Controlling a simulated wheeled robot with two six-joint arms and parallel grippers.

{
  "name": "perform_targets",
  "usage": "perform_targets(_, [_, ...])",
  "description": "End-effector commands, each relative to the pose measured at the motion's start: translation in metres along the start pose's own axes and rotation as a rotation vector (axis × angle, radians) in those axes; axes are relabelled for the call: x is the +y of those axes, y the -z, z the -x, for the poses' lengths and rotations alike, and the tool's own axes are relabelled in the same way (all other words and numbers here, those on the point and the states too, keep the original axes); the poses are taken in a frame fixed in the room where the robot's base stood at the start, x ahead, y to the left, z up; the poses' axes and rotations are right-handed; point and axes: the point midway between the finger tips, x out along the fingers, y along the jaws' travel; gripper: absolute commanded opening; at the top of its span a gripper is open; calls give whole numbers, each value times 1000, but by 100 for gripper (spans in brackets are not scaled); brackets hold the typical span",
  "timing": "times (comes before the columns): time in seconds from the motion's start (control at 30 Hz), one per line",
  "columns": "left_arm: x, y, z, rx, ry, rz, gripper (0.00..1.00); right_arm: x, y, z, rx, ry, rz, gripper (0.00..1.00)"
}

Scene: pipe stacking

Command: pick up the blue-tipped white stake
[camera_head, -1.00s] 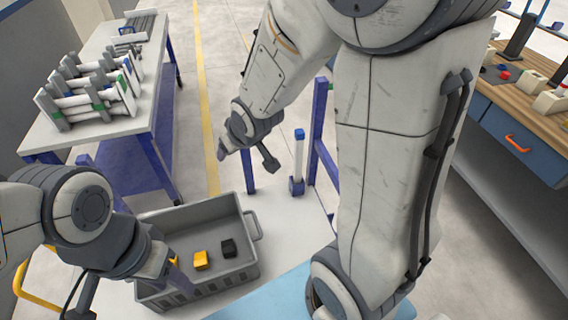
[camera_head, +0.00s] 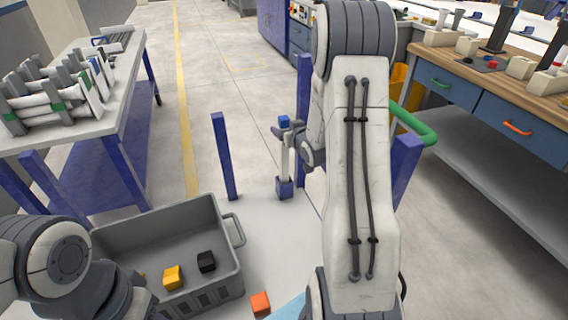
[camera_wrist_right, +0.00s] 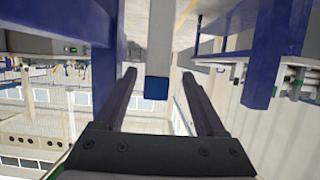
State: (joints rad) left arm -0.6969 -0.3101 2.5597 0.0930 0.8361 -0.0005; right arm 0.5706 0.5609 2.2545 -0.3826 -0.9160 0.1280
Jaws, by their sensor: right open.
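The blue-tipped white stake (camera_head: 284,160) stands upright in a blue base in the head view, beyond the grey crate. My right gripper (camera_head: 287,132) is at its upper part, just below the blue tip. In the right wrist view the stake's blue tip (camera_wrist_right: 157,88) and white shaft show between the two fingers of my open right gripper (camera_wrist_right: 158,75). Gaps show on both sides, so the fingers are around the stake without closing on it. My left arm is at the lower left of the head view; its fingers are not clear there.
Blue posts (camera_head: 224,155) stand left and right of the stake. A grey crate (camera_head: 165,225) holds a yellow block (camera_head: 173,277) and a black block (camera_head: 206,262). An orange block (camera_head: 260,303) lies beside it. A table with racked pipes is left, a workbench right.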

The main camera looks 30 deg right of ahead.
Motion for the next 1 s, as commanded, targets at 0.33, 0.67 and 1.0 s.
perform_targets(0.33, [0, 0, -7, 0, 0, 0, 47, 2, -9, -38, -2, 1, 0, 72])
perform_targets(0.67, [-1, -1, -8, -1, 0, 0, 47, 3, -8, -62, -2, 0, 0, 72])
perform_targets(1.0, [-1, -1, -8, 0, 0, 0, 47, 3, -8, -62, -2, 0, 0, 0])
